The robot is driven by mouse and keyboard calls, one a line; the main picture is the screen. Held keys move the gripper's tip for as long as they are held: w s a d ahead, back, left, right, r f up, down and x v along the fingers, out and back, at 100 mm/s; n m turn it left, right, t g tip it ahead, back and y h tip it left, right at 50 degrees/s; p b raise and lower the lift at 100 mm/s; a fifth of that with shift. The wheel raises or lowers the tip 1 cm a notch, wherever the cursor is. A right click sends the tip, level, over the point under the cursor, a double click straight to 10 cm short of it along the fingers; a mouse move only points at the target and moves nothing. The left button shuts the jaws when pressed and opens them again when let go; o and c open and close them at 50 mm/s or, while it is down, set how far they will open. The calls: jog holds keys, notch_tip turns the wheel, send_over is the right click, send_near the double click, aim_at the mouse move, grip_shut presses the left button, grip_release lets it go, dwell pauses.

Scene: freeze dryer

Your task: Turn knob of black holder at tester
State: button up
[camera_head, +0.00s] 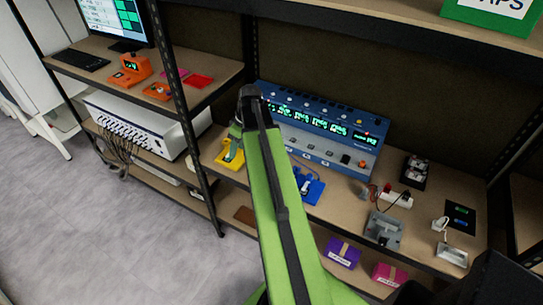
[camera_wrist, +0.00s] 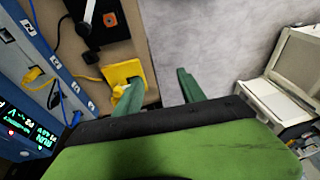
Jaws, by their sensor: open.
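The blue tester (camera_head: 320,128) stands on the middle shelf, and its front edge shows at the left of the wrist view (camera_wrist: 45,70). In the head view my arm seems to hide this holder. My gripper (camera_wrist: 160,88) is open and empty, its two green fingers apart, below and to the right of the holder. One finger overlaps the yellow holder (camera_wrist: 126,72) in the picture; contact is unclear.
The yellow holder (camera_head: 231,153) and a blue holder (camera_head: 308,186) stand in front of the tester. Another black device (camera_head: 415,171) is to the tester's right. A dark shelf post (camera_head: 180,95) rises left of my arm. Open floor (camera_wrist: 215,40) lies beyond the shelf edge.

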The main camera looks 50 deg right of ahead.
jog(key=s+d+r+n+t, duration=0.1)
jog(key=s+d, duration=0.4)
jog(key=d, duration=0.4)
jog(key=s+d+n+t, duration=0.1)
jog(key=s+d, duration=0.4)
jog(key=d, duration=0.4)
jog(key=b+x, duration=1.5)
jog(key=x, duration=0.1)
jog(key=shift+w+a+f, duration=0.1)
jog(key=shift+a+f, duration=0.1)
jog(key=shift+w+a+f+b, duration=0.15)
jog(key=shift+w+f+b, duration=0.15)
jog(key=shift+f+b, duration=0.3)
jog(key=shift+r, duration=0.1)
jog(key=shift+c, duration=0.2)
grip_shut()
